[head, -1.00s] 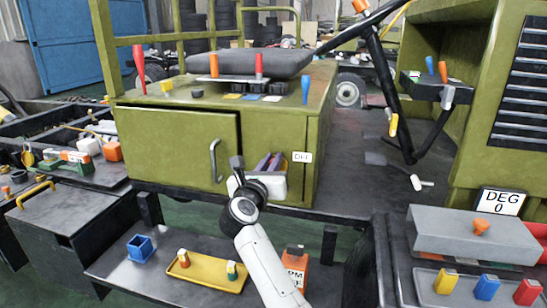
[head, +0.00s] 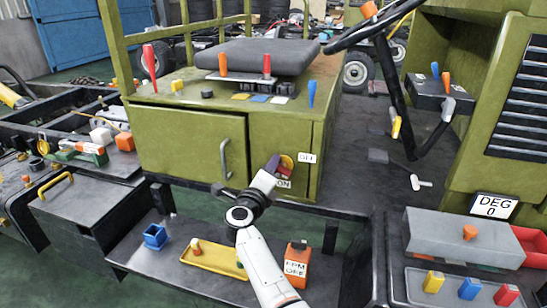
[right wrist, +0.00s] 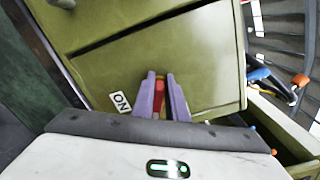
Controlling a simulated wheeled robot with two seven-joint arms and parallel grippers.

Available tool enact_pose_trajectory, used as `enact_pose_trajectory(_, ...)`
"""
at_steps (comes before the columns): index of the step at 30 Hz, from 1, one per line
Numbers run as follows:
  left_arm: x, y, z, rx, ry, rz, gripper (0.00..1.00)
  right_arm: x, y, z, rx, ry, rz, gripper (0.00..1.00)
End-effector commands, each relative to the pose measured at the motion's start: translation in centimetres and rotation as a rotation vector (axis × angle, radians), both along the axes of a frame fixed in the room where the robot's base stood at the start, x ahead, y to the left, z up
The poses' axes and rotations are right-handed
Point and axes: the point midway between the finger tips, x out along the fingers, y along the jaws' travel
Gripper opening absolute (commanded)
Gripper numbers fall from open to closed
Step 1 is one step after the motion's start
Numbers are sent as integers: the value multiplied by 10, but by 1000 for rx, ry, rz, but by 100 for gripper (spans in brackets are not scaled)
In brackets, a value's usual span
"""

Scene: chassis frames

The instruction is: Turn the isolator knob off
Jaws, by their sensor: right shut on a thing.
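The isolator knob (head: 287,161) is on the olive cabinet's front, a red handle with yellow around it. The OFF label (head: 306,158) is to its upper right and the ON label (head: 283,184) is below it. My right gripper (head: 272,165) is at the panel with its purple fingers closed on the knob. In the right wrist view, the red knob handle (right wrist: 160,98) sits between the two fingers, and the ON label (right wrist: 121,102) is to their left. The fingers hide part of the knob, so its exact angle is hard to tell. My left gripper is not in view.
A cabinet door with a handle (head: 225,158) is left of the knob. Below, a dark shelf holds a yellow tray (head: 215,262), a blue cup (head: 155,237) and an orange box (head: 296,262). A seat (head: 265,60) and several levers are above.

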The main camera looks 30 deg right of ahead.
Motion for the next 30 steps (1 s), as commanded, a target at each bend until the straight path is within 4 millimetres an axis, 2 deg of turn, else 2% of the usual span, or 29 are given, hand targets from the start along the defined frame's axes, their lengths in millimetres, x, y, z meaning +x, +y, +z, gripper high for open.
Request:
enact_pose_trajectory(5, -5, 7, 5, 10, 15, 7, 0, 1, 2, -4, -101, 127, 1, 0)
enact_pose_trajectory(15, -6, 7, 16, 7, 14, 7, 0, 2, 3, -11, -253, 302, 1, 0)
enact_pose_trajectory(30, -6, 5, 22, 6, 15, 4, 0, 2, 2, -15, -326, 386, 1, 0)
